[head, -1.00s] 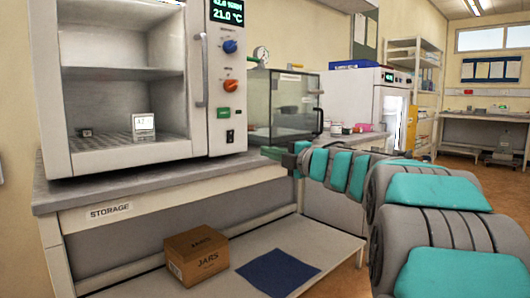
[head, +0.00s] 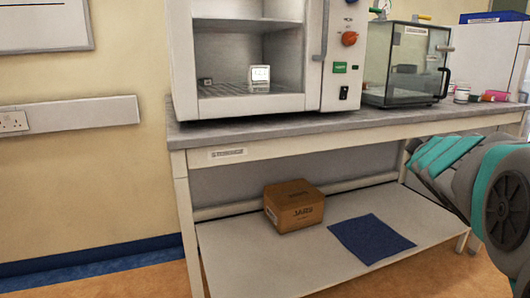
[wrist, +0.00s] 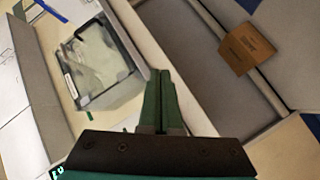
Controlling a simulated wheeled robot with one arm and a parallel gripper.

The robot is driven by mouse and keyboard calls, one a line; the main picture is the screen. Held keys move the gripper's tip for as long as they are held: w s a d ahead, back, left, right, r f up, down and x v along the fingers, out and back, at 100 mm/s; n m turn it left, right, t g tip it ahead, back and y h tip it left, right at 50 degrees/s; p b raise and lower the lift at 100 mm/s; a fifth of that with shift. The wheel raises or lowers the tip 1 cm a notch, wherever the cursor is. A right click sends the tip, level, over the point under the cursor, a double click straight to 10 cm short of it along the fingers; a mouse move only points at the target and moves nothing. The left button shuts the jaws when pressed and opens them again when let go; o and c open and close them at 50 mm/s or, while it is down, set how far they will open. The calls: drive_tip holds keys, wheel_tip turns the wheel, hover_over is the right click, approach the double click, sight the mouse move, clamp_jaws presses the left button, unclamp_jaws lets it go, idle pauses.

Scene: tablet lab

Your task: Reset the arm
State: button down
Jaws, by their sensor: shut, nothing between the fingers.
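My gripper (wrist: 161,100) shows in the wrist view with its two green fingers together and nothing between them. It points over the bench area, apart from the things below.
A chamber (head: 335,60) with an open shelf space stands on the bench (head: 380,128), a white block (head: 260,76) inside it. A glass cabinet (head: 405,65) stands to its right. A cardboard box (head: 293,205) and a blue mat (head: 371,238) lie on the lower shelf. Floor shows in front.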

drive_tip(key=s+a+f+m+g, duration=0.4)
drive_tip(key=s+f+g, duration=0.2)
drive_tip(key=s+f, duration=0.65)
drive_tip(key=s+a+f+m+g+y, duration=0.1)
drive_tip(key=s+a+f+g, duration=0.2)
drive_tip(key=s, duration=0.6)
drive_tip(key=s+a+f+m+g+y, duration=0.1)
drive_tip(key=s+a+f+g+y, duration=0.1)
drive_tip(key=s+a+f, duration=0.5)
drive_tip(key=s+a+f+m+g+y, duration=0.1)
drive_tip(key=s+a+f+g, duration=0.4)
drive_tip(key=s, duration=0.6)
drive_tip(key=shift+s+a+f+y+p, duration=0.2)
drive_tip(key=shift+a+y+p, duration=0.3)
drive_tip(key=shift+a, duration=0.35)
